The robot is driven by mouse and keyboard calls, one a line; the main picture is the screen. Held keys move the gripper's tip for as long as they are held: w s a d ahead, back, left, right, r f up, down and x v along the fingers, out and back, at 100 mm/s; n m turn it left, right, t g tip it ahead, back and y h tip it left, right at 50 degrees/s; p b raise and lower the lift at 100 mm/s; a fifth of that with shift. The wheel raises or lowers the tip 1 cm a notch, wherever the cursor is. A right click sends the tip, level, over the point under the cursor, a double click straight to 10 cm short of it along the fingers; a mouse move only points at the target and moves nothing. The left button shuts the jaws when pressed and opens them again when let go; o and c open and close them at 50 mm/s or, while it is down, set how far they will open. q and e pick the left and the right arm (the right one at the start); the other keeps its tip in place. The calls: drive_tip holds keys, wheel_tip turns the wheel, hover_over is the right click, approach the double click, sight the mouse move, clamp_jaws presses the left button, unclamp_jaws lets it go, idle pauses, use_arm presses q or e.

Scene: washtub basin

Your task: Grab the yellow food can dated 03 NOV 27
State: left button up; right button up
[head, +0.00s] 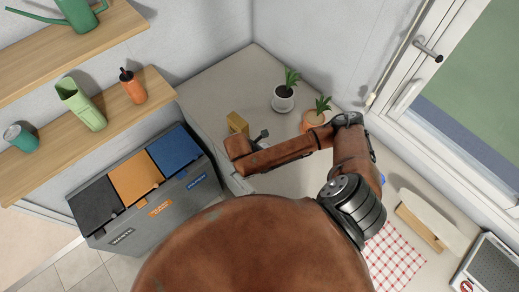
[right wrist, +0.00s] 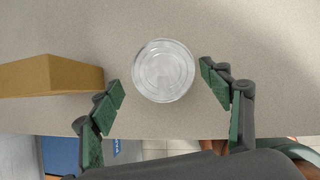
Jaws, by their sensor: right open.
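A round can (right wrist: 163,71) with a ridged silver lid stands on the grey counter in the right wrist view, seen from straight above. Its side, label colour and date do not show. My right gripper (right wrist: 161,79) is open, with one green-padded finger on each side of the can and gaps between pads and lid. I cannot tell how high it is above the counter. In the head view my right gripper (head: 260,138) is over the counter, just right of a yellow-brown block (head: 237,122); the can is not clearly seen there. My left gripper is not in view.
The yellow-brown block is also left of the fingers in the right wrist view (right wrist: 48,78). The counter's front edge runs close by. Potted plants (head: 283,102) stand behind, a waste bin with coloured lids (head: 137,177) stands left, and an ironing-board-like object (head: 430,222) lies right.

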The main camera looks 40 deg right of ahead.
drive_tip(key=shift+s+d+f, duration=0.2)
drive_tip(key=shift+d+f, duration=0.8)
drive_tip(key=p+x, duration=0.1)
drive_tip(key=x, duration=0.4)
drive_tip(key=shift+w+d, duration=0.1)
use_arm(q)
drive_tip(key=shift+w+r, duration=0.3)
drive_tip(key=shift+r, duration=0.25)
use_arm(e)
drive_tip(key=c, duration=1.7)
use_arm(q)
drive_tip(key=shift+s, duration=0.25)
use_arm(e)
drive_tip(key=shift+c, duration=0.5)
